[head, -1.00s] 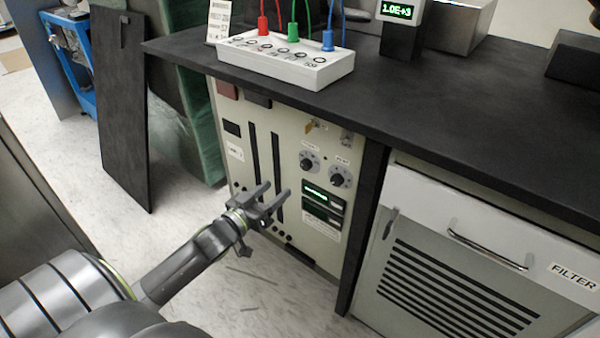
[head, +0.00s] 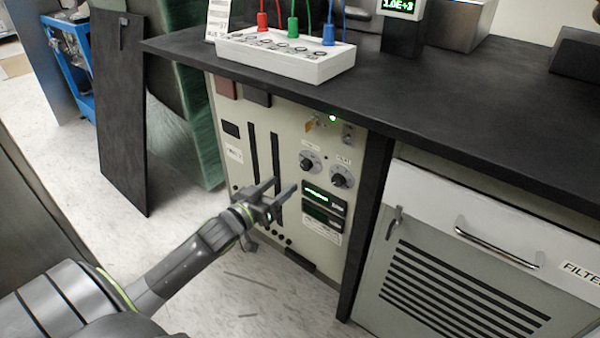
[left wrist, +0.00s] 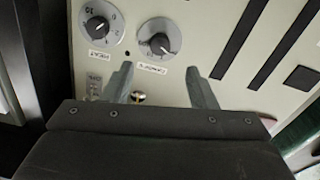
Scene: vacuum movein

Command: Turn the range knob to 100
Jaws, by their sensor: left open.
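The panel carries two round dials with dark knobs side by side, a left knob (head: 309,162) and a right knob (head: 341,177). Their small labels are too blurred in the head view to tell which is range. In the left wrist view the picture is turned over: one knob (left wrist: 97,26) is at the upper left and the other (left wrist: 159,43) at top middle, lying between and beyond the fingertips. My left gripper (head: 285,186) is open and empty, below and left of the knobs, apart from them. It also shows in the left wrist view (left wrist: 160,84). My right gripper is not seen.
Green displays (head: 324,201) sit under the knobs. A switch and green lamp (head: 332,118) are above them, beneath the overhanging black countertop (head: 450,110). Dark vertical slots (head: 254,154) lie left of the knobs. A filter cabinet (head: 450,280) stands at right.

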